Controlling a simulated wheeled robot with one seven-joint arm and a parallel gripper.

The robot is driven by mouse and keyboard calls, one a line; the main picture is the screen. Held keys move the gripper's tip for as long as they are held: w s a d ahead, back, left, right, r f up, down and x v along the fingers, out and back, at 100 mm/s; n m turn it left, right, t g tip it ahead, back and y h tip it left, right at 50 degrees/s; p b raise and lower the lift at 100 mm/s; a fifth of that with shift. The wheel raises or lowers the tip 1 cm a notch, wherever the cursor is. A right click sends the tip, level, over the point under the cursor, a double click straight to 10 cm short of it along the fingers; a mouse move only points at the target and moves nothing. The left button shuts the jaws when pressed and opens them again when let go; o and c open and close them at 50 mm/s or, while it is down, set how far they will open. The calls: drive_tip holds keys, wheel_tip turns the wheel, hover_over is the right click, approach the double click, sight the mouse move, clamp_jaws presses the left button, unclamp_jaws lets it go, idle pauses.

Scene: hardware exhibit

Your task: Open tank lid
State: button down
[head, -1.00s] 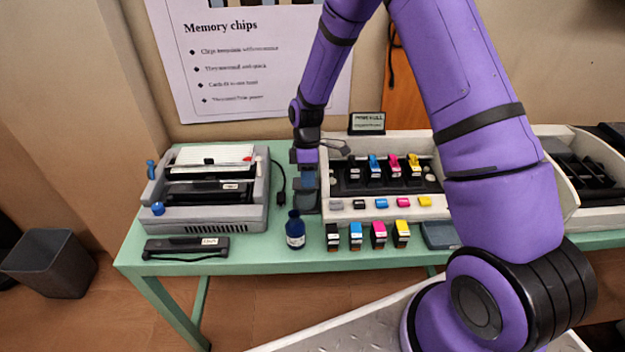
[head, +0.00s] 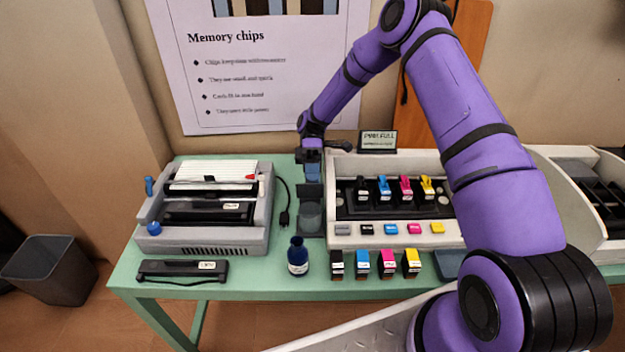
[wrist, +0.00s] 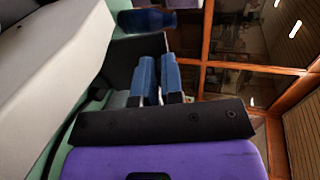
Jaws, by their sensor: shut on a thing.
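The tank (head: 311,222) is a dark grey box at the left end of the pale printer, with a grey-blue opening showing on top. Its dark lid (head: 311,193) stands raised at the back of that opening, below my gripper. My gripper (head: 312,176) has blue fingers and is shut on the lid's upper edge. In the wrist view, the fingers of my gripper (wrist: 158,68) are close together, against the dark lid (wrist: 125,52). The exact contact between the fingertips and the lid is hard to see.
A dark blue bottle (head: 298,258) stands in front of the tank. Several ink cartridges (head: 362,264) stand along the front edge. A grey binding machine (head: 205,230) and a black cable (head: 284,205) lie left. The printer (head: 345,229) closes off the right.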

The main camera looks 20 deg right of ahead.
drive_tip(key=shift+w+d+f+g+y, duration=0.15)
drive_tip(key=shift+w+g+y, duration=0.1)
drive_tip(key=shift+w+g, duration=0.35)
drive_tip(key=shift+w+d+f+g+y, duration=0.15)
drive_tip(key=shift+w+g+y, duration=0.15)
drive_tip(key=shift+g, duration=0.5)
drive_tip(key=c, duration=1.2)
unclamp_jaws()
drive_tip(key=shift+c, duration=0.2)
drive_tip(key=shift+r, duration=0.1)
